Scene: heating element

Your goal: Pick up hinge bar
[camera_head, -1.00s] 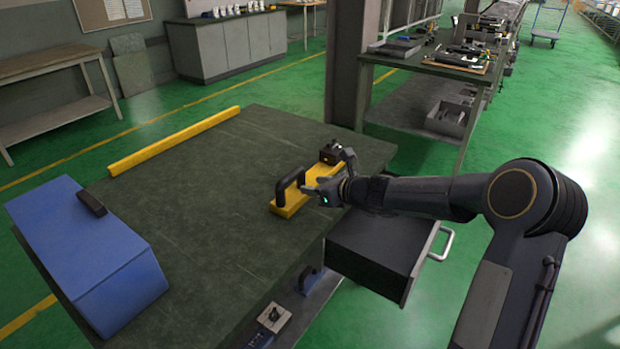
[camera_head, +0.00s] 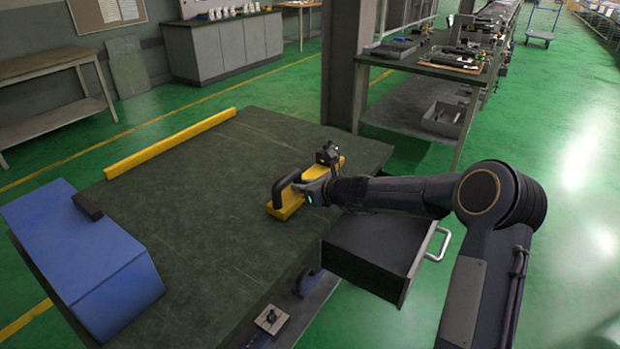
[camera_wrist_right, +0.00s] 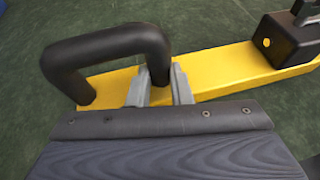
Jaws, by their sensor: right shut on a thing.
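The hinge bar, a flat yellow bar (camera_head: 287,211) with a black U-shaped handle and a dark block at its far end, lies on the dark green tabletop near its right side. It also shows in the wrist view (camera_wrist_right: 225,70), its black handle (camera_wrist_right: 105,42) to the left. My right gripper (camera_wrist_right: 160,85) is shut on the right leg of this handle, one grey finger on each side. In the head view my right gripper (camera_head: 308,190) reaches the bar from the right and hides part of it. My left gripper is not in view.
The table (camera_head: 205,185) is clear around the bar. A blue case (camera_head: 85,255) stands at its left, and a long yellow strip (camera_head: 170,143) lies along the far edge. An open dark drawer (camera_head: 370,255) juts out below my right arm.

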